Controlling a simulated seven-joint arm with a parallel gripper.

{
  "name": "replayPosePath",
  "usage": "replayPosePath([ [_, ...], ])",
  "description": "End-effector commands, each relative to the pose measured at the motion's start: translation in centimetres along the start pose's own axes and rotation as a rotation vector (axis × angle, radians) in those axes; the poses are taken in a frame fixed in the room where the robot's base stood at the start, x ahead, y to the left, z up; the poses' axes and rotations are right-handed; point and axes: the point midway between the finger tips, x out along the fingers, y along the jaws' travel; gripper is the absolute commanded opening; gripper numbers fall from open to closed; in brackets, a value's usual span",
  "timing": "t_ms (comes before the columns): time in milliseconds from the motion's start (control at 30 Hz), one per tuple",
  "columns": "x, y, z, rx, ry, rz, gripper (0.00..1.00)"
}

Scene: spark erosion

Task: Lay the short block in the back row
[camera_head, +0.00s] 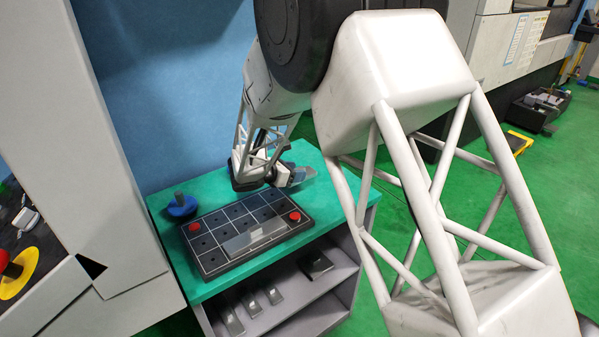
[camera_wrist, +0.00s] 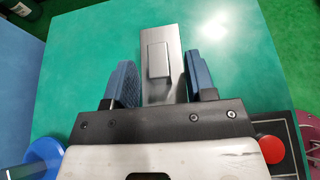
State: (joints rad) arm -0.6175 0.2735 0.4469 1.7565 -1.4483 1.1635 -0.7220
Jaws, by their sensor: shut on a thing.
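The block (camera_wrist: 174,88) sits between the two blue fingers in the wrist view and has a raised rectangular part on top. It seems to be the short block. In the head view the held block (camera_head: 301,175) shows beside the fingers. The black tray (camera_head: 212,265) is marked in a grid of cells with small holes. Another long steel block (camera_head: 255,238) lies in its front row. My wrist partly hides the tray's back edge.
Red knobs (camera_head: 194,227) and (camera_head: 295,216) stand on the tray. A blue round piece with a dark knob (camera_head: 182,205) stands left of it. Several metal blocks (camera_head: 252,304) lie on the shelf below. The green bench top (camera_wrist: 75,60) is bare beyond the gripper.

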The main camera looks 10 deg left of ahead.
Motion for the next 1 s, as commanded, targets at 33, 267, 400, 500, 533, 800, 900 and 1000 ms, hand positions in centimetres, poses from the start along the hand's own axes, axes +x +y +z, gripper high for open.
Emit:
replayPosePath([
  [33,-0.9,0.2,-0.1,0.001,-0.002,0.002,0.18],
  [267,-5.9,1.1,-0.8,0.003,-0.003,0.004,0.18],
  [400,-9.6,1.6,-1.4,0.003,-0.004,0.005,0.18],
  [500,-12.2,1.8,-1.9,0.003,-0.003,0.004,0.18],
  [533,-12.9,1.8,-2.0,0.003,-0.003,0.004,0.18],
  [800,-18.1,1.9,-2.8,0.001,0.0,0.002,0.18],
  [900,-19.1,1.8,-3.0,0.0,0.0,0.001,0.18],
  [1000,-19.6,1.8,-3.1,-0.001,0.001,0.0,0.18],
])
